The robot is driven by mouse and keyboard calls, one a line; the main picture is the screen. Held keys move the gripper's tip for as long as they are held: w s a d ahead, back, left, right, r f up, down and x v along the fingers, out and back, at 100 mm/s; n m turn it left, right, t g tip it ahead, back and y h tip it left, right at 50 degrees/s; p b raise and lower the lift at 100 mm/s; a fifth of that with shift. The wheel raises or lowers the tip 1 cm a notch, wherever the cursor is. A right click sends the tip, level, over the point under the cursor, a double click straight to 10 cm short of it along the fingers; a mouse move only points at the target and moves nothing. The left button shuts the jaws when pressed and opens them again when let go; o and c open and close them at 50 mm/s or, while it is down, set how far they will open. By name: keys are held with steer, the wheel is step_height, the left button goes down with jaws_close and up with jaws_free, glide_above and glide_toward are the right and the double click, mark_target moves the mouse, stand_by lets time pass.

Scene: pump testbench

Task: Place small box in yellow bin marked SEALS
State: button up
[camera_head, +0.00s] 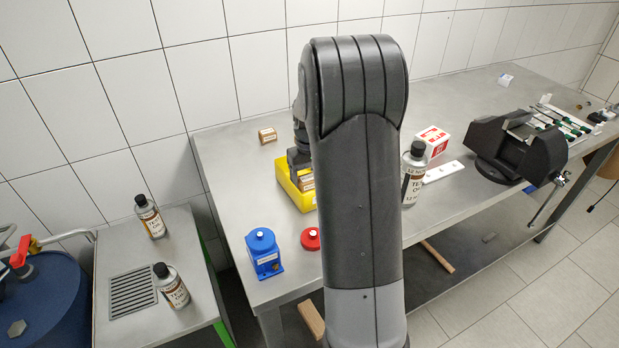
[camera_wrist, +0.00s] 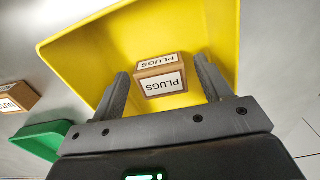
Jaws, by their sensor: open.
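A small brown box (camera_wrist: 161,78) with white PLUGS labels lies inside the yellow bin (camera_wrist: 85,52) in the wrist view. My gripper (camera_wrist: 161,72) is open above the bin, its fingers on either side of the box with gaps to both. Whether the box rests on the bin floor is hard to tell. In the head view, the yellow bin (camera_head: 287,187) stands on the grey bench, partly hidden by my arm. The box (camera_head: 306,181) shows in it, below my gripper (camera_head: 300,172). No SEALS marking is readable.
Another small brown box (camera_head: 267,135) lies on the bench behind the bin. A green bin (camera_wrist: 40,139) shows beside the yellow one in the wrist view. A blue block (camera_head: 263,254), a red round part (camera_head: 311,239) and a bottle (camera_head: 413,172) stand nearby.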

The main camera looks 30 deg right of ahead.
mark_target(309, 180)
step_height(309, 180, up, 12)
steer(key=s+a+r+t, duration=0.3)
steer(key=s+a+r, duration=0.55)
steer(key=s, duration=0.35)
steer(key=s+a+f+t, duration=0.1)
steer(key=s+a, duration=0.2)
steer(key=s, duration=0.4)
steer(key=s+a+f+t, duration=0.1)
steer(key=s+a, duration=0.3)
steer(key=s, duration=0.4)
steer(key=shift+s+a+f+t, duration=0.25)
steer(key=shift+s+f+t, duration=0.05)
steer(key=shift+f, duration=0.2)
